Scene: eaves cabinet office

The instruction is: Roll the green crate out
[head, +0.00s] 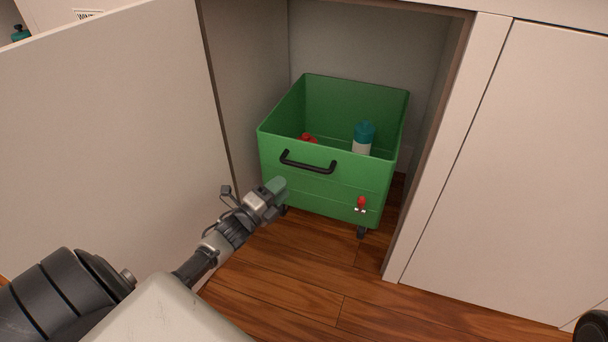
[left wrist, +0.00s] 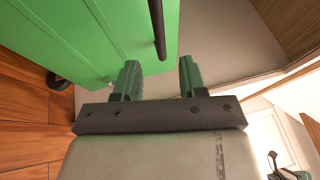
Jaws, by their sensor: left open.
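The green crate (head: 335,190) stands on small dark casters inside the open cabinet bay, and its front wall (left wrist: 105,45) fills the upper left of the left wrist view. A black bar handle (head: 308,166) is fixed to its front; its end (left wrist: 158,28) shows just ahead of my fingers. A small red part (head: 361,203) sits low on the crate's front right. My left gripper (head: 277,186) is open and empty, below and left of the handle. Its two fingers (left wrist: 160,80) are apart, with nothing between them. My right gripper is not in view.
The crate holds a teal-and-white bottle (head: 363,139) and a red item (head: 308,138). The cabinet door (head: 110,120) stands open at left; a closed panel (head: 510,170) lies right of the opening. The wooden floor (head: 320,300) before the crate is clear.

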